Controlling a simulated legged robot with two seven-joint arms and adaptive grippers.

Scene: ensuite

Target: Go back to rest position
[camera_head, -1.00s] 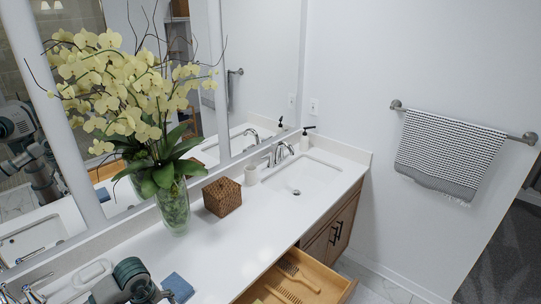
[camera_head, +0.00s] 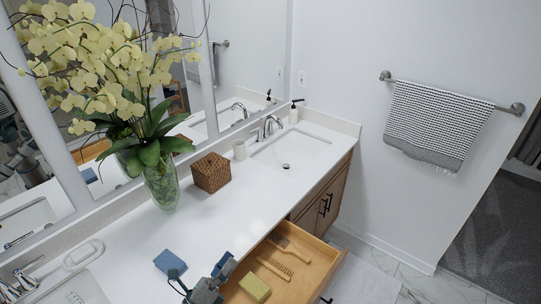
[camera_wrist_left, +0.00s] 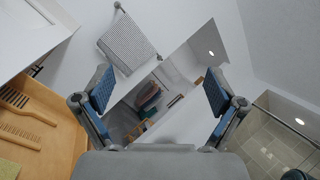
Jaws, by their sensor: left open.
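My left gripper (camera_head: 198,272) is at the bottom of the head view, above the counter's front edge beside the open drawer (camera_head: 318,262). Its two blue-padded fingers are spread apart. In the left wrist view the gripper (camera_wrist_left: 160,90) is open, with nothing between the fingers. My right gripper is in neither view.
The drawer holds a brush (camera_head: 292,247), a comb (camera_head: 275,268) and a yellow block (camera_head: 255,288).

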